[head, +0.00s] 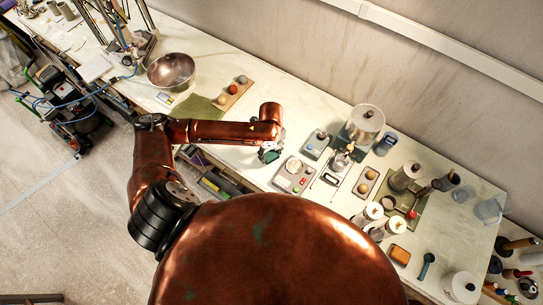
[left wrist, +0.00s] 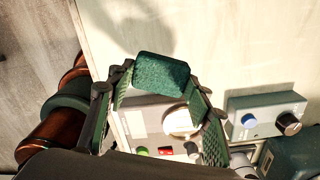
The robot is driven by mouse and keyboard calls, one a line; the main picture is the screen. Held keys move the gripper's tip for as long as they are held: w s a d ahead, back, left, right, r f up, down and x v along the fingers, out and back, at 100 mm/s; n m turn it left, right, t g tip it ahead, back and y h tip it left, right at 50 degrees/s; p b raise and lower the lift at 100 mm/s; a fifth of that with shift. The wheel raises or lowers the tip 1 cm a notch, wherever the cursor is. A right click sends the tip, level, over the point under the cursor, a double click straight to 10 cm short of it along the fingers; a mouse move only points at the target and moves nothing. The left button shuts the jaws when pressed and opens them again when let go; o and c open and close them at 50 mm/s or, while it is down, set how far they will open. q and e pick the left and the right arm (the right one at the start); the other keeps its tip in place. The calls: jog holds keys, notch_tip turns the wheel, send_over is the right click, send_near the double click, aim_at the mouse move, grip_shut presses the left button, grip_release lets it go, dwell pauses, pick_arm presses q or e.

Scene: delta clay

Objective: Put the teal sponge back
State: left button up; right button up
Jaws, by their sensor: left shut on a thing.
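The teal sponge (left wrist: 162,76) is a dark teal, rough-faced block in the left wrist view. It sits between the two fingertips of my left gripper (left wrist: 160,92), which is shut on it. In the head view the left gripper (head: 272,149) is over the front part of the bench, left of the scale, and the sponge (head: 269,157) shows only as a small teal patch under the wrist. The sponge appears held above the bench; the exact height is unclear. My right gripper is in neither view.
A scale (head: 293,176) with a round pan is close to the right of the gripper. A small knobbed box (head: 317,143) and a metal pot (head: 365,122) stand beyond it. A green mat (head: 201,111), ball tray (head: 235,93) and metal bowl (head: 171,71) lie left.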

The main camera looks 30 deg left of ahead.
aim_at(271, 154)
pick_arm(q)
jog(key=shift+w+f, duration=0.25)
notch_tip(271, 154, down, 3)
jog(key=shift+w+a+p, duration=0.1)
jog(key=shift+w+p, duration=0.05)
jog(key=shift+p, duration=0.3)
jog(key=shift+f, duration=0.25)
jog(key=shift+f, duration=0.15)
jog(key=o, duration=1.1)
notch_tip(271, 154, up, 12)
jog(key=shift+r+b, duration=0.2)
jog(key=shift+b, duration=0.4)
